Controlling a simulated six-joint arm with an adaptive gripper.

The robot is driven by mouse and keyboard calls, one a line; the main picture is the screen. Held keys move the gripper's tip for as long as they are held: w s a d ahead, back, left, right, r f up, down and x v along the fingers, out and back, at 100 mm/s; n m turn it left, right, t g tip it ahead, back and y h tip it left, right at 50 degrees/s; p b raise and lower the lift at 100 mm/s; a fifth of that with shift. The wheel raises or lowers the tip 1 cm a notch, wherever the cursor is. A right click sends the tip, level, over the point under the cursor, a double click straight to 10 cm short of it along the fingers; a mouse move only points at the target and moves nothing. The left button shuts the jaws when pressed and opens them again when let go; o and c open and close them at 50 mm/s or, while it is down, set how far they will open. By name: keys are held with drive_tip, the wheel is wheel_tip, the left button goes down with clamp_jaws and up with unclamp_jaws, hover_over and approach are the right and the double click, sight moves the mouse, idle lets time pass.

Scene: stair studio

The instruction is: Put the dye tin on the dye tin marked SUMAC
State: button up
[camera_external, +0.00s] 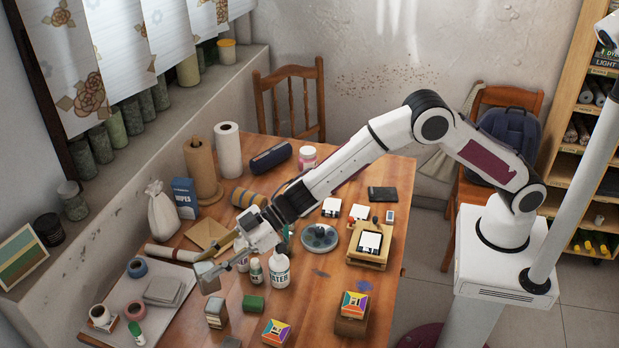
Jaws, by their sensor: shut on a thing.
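My gripper (221,268) is at the left-front part of the wooden table, its fingers pointing down and left. It is shut on a small grey, box-shaped dye tin (207,278), held near the edge of the pale board. Another box-shaped tin (215,313) with a dark label stands on the table below it in the picture. It looks similar in size to the held one. Its lettering is too small to read, so I cannot tell whether it is marked SUMAC. The gap between the held tin and the surface beneath is hard to judge.
A white bottle (280,272) and a small green-labelled bottle (256,272) stand right of my gripper. A green block (253,303) and colourful-topped boxes (277,332) (353,304) are at the front. A pale board (118,295) holding tape rolls lies left.

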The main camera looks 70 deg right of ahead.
sight(218, 279)
drive_tip(key=shift+f, duration=1.4)
drive_tip(key=shift+f, duration=0.1)
drive_tip(key=shift+f, duration=1.75)
drive_tip(key=shift+f, duration=0.1)
drive_tip(key=o, duration=1.2)
drive_tip(key=shift+f, duration=0.1)
drive_tip(key=shift+r, duration=0.2)
drive_tip(key=shift+s+d+r, duration=0.15)
drive_tip(key=shift+s+d, duration=0.1)
drive_tip(key=shift+d, duration=0.1)
drive_tip(key=shift+v, duration=5.55)
